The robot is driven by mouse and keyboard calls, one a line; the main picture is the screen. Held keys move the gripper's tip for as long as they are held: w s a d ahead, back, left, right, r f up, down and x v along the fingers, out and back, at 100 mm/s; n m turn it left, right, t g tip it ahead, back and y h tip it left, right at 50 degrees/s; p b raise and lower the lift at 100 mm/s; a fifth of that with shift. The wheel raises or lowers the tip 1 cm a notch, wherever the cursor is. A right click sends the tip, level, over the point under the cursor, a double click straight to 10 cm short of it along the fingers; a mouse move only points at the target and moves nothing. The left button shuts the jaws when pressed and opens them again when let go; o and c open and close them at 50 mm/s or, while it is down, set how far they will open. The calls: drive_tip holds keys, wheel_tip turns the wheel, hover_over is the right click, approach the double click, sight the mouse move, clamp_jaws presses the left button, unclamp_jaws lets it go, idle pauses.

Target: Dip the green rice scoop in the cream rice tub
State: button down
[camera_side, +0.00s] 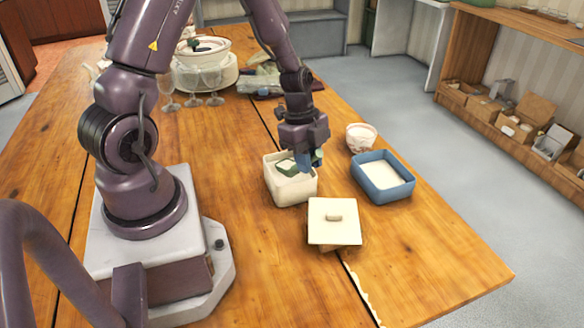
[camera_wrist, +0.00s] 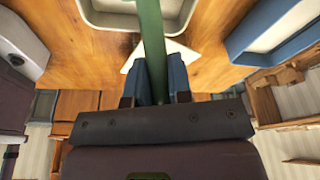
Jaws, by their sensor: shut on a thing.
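The cream rice tub (camera_side: 291,190) stands open on the table under my gripper, with white contents showing. Its rim also shows at the top of the wrist view (camera_wrist: 97,22). My gripper (camera_side: 308,163) is shut on the handle of the green rice scoop (camera_side: 287,167), at the tub's right side. The scoop's green head is over or within the tub's opening; I cannot tell whether it touches the rice. In the wrist view the green handle (camera_wrist: 152,40) runs up from between my blue fingertips (camera_wrist: 158,80) across the tub's rim.
A blue tub (camera_side: 399,192) with white contents stands to the right. A cream square lid with a knob (camera_side: 347,232) sits in front of the cream tub. A patterned cup (camera_side: 361,137) stands behind. Glasses (camera_side: 215,98) and white dishes (camera_side: 230,75) are at the back.

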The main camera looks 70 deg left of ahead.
drive_tip(key=shift+w+d+r+y, duration=0.25)
drive_tip(key=shift+d+r+y, duration=0.3)
drive_tip(key=shift+r, duration=0.2)
drive_tip(key=shift+d+r, duration=0.15)
drive_tip(key=shift+r, duration=0.1)
drive_tip(key=shift+g, duration=0.3)
drive_tip(key=shift+w+d+r+y, duration=0.1)
drive_tip(key=shift+d+r+y, duration=0.15)
drive_tip(key=shift+r, duration=0.25)
drive_tip(key=shift+w+d+r+y, duration=0.15)
drive_tip(key=shift+r+y, duration=0.1)
drive_tip(key=shift+r, duration=0.2)
drive_tip(key=shift+d+r+y, duration=0.2)
drive_tip(key=shift+r+y, duration=0.05)
drive_tip(key=shift+r, duration=0.25)
